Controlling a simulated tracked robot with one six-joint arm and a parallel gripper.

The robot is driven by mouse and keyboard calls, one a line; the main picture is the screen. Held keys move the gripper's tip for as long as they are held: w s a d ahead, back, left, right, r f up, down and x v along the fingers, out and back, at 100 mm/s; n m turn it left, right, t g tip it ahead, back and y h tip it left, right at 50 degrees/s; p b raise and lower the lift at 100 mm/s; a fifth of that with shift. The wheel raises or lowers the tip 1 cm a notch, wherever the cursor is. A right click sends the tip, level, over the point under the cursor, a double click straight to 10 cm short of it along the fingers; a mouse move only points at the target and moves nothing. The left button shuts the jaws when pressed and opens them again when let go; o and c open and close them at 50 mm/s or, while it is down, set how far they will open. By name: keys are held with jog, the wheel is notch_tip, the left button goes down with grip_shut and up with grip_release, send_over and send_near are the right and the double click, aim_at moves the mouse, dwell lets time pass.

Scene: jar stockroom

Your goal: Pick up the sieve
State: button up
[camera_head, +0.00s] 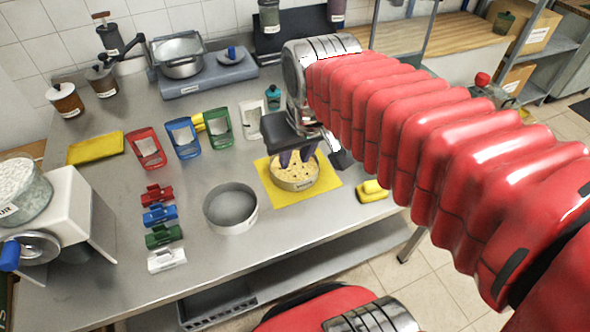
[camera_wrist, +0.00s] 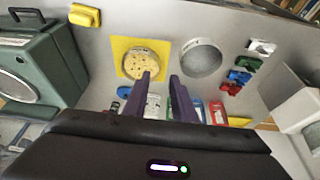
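The sieve (camera_head: 231,226) looks like a round, shallow metal ring with a grey inside. It stands on the steel table, left of the yellow mat in the head view. In the wrist view the sieve (camera_wrist: 200,58) is at upper right, just beyond my fingertips. My gripper (camera_head: 296,157) hangs over the mat in the head view, in front of a round pan with yellow, dark-specked contents. In the wrist view my gripper (camera_wrist: 161,76) has its two purple fingers apart with nothing between them. It is apart from the sieve.
The pan (camera_head: 296,185) stands on the yellow mat (camera_head: 275,197). Several coloured clips (camera_head: 160,215) lie left of the sieve, and several coloured scoop-like holders (camera_head: 182,138) stand behind. A yellow block (camera_head: 373,190) lies right of the mat. The table's front edge is near the sieve.

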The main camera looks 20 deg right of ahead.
jog(key=w+d+f+g, duration=0.2)
jog(key=w+d+f, duration=0.1)
jog(key=w+d, duration=0.55)
jog(key=m+g, duration=0.1)
jog(key=g, duration=0.1)
send_over(316, 157)
notch_tip(316, 157, down, 8)
jog(key=f, duration=0.1)
jog(key=shift+s+r, duration=0.25)
jog(key=shift+s, duration=0.05)
notch_tip(316, 157, down, 8)
jog(key=shift+r, duration=0.2)
jog(key=shift+f, duration=0.5)
jog(key=shift+f, duration=0.1)
jog(key=shift+w+f, duration=0.2)
jog(key=shift+f, duration=2.3)
